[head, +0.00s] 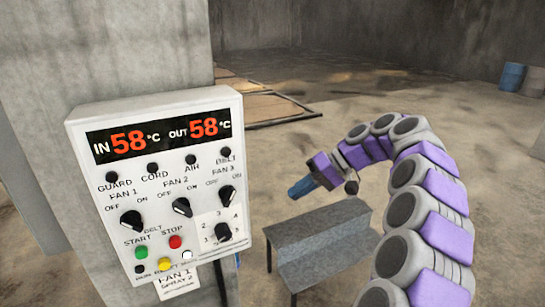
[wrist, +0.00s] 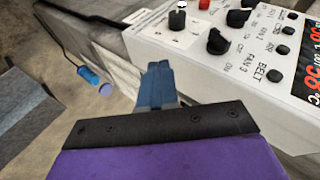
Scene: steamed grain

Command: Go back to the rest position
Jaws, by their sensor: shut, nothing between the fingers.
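My gripper (head: 301,188) is at the end of my curled purple and grey arm, to the right of the white control box in the head view. Its blue fingers are together with nothing between them; they also show in the wrist view (wrist: 157,84). The gripper is apart from the control box (head: 84,162), which is mounted on a concrete pillar. The box also shows at the upper right of the wrist view (wrist: 180,55). Its display (head: 158,136) reads IN 58 °C and OUT 58 °C.
A grey metal bench (head: 318,235) stands below my gripper; part of a grey surface shows in the wrist view (wrist: 22,115). The concrete pillar (head: 120,50) is at left. A blue cylinder on a cord (wrist: 90,76) hangs beside the pillar. Open floor lies behind.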

